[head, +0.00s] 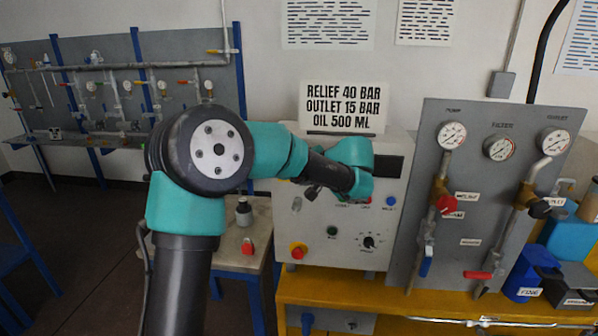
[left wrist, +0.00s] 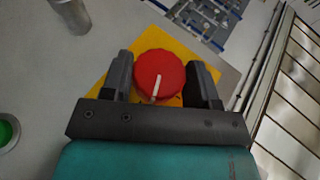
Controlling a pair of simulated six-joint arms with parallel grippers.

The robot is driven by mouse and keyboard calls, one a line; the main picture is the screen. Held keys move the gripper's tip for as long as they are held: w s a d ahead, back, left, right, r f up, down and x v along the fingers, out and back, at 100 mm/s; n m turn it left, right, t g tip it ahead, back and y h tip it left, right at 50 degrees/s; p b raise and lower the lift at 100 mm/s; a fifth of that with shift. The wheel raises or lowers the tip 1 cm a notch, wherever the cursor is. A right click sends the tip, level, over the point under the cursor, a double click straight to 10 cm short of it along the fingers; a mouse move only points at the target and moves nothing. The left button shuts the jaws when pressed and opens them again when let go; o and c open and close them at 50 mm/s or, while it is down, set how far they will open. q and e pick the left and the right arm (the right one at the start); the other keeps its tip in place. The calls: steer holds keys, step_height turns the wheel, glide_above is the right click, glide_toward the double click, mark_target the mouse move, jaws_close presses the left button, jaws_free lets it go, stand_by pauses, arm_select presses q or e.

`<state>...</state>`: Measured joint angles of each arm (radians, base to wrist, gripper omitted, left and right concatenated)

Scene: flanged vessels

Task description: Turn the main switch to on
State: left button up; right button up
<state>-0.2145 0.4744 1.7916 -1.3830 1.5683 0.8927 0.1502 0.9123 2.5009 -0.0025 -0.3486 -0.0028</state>
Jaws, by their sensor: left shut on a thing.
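The main switch (left wrist: 158,72) is a round red knob with a white pointer line on a yellow plate, seen in the left wrist view. Its pointer line points toward the bottom of that view, leaning slightly left. My left gripper (left wrist: 160,80) has one dark finger on each side of the knob and is shut on it. In the head view my left arm reaches across to the upper left of the light grey control box (head: 315,228) and covers most of that area. The knob cannot be made out there. My right gripper is in neither view.
A grey panel (head: 425,165) with gauges and valves stands to the right. A side table (head: 232,262) holds small items.

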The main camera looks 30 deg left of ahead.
arm_select(q)
steer(key=m+y, duration=0.1)
steer(key=y, duration=0.2)
steer(key=shift+f+y, duration=0.15)
steer(key=shift+y, duration=0.25)
steer(key=o, duration=0.9)
steer(key=shift+d, duration=0.2)
steer(key=d+r, duration=0.1)
steer(key=d, duration=1)
steer(key=s+d+r, duration=0.1)
steer(key=d, duration=0.5)
steer(key=shift+r, duration=0.3)
